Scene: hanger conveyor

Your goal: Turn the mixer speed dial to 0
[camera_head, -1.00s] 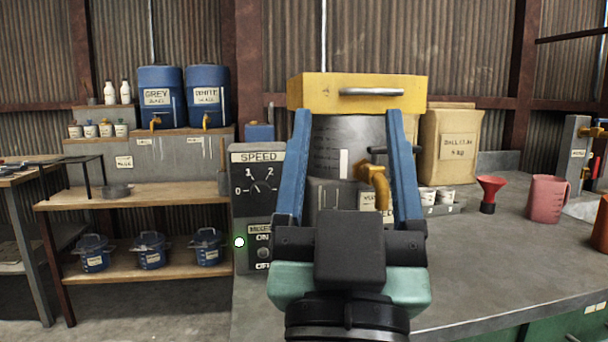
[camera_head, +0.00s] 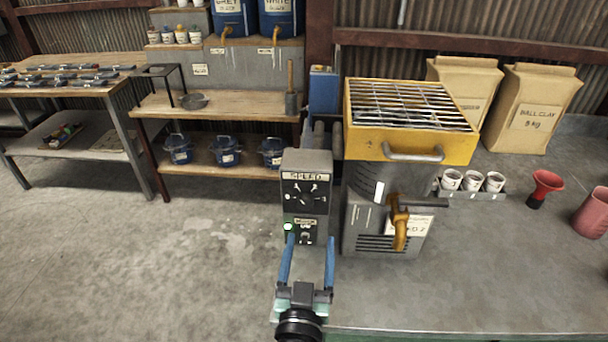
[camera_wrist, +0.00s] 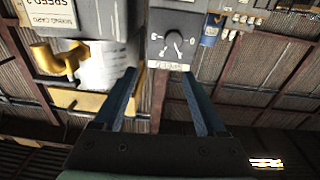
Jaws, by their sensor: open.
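The speed dial (camera_head: 305,199) is a small dark knob on a grey control box (camera_head: 308,163) under a SPEED label. It also shows upside down in the wrist view (camera_wrist: 174,44), with numbers around it; I cannot tell its setting for sure. A switch (camera_head: 306,236) sits below the dial. The grey mixer (camera_head: 362,218) stands right of the box, with a yellow grated top (camera_head: 414,149) and a brass tap (camera_head: 399,225). My gripper (camera_head: 309,242) is open and empty, its blue fingers pointing toward the box, below the dial in the head view.
The grey bench (camera_head: 480,270) right of the mixer holds white cups (camera_head: 472,181), a red funnel (camera_head: 544,187) and a pink jug (camera_head: 594,213). Paper sacks (camera_head: 535,105) stand behind. Left of the box are shelves (camera_head: 200,105) and open floor.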

